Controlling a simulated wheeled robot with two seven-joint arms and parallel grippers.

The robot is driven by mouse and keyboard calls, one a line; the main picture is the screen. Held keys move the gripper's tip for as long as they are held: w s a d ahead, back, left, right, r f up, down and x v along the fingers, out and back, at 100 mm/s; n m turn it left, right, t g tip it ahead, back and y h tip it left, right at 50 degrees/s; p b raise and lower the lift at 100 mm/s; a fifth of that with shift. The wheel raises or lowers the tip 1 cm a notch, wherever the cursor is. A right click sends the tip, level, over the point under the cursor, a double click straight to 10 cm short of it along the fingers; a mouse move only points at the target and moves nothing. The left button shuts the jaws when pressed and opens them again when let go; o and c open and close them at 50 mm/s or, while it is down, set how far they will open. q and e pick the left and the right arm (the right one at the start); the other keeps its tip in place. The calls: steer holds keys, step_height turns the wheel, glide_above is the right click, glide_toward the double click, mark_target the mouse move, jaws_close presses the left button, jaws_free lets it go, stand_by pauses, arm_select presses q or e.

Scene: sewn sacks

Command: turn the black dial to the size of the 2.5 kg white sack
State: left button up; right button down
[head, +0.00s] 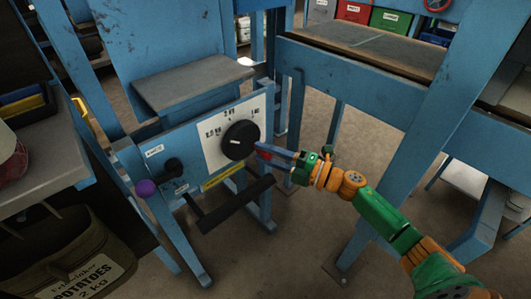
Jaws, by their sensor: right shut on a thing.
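The black dial (241,139) is on a white plate (214,147) on the front of the blue machine. The plate has several small size marks, too small to read surely. A short white mark on the dial's face lies left of its middle. My right gripper (265,150) reaches in from the right and is shut on the dial at its right edge; the dial partly hides the fingertips. My left gripper is not in view. I cannot make out a 2.5 kg white sack.
A purple knob (146,188) and a smaller black knob (173,166) are left of the dial. A black bar (237,204) juts out below. A brown potato sack (80,255) marked 2 kg is at lower left, beneath a grey table (45,170). Blue legs stand at right.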

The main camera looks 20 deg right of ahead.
stand_by(0.4)
steer(key=c, duration=0.6)
jaws_free()
steer(key=shift+d, duration=0.15)
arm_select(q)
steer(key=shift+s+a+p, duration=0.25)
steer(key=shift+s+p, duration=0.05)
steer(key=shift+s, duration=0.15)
arm_select(e)
steer(key=v, duration=0.7)
